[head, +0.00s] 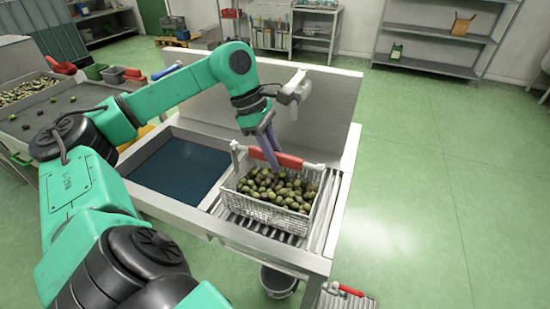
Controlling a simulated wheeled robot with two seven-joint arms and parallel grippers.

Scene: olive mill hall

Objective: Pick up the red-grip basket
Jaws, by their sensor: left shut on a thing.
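The red-grip basket (262,211) is a light wire basket full of green and dark olives. It is at the slatted right part of the metal sink table, upright. I cannot tell whether its bottom touches the slats. Its handle carries a red grip (289,161) across the top. The exact contact is partly hidden by the fingers. My right gripper is not in view.
The sink table (318,262) has a basin with dark blue water (180,172) left of the basket and a tall back panel (320,105). A bucket (278,281) stands below. A red-handled item (347,290) is at the bottom edge. Green floor on the right is clear.

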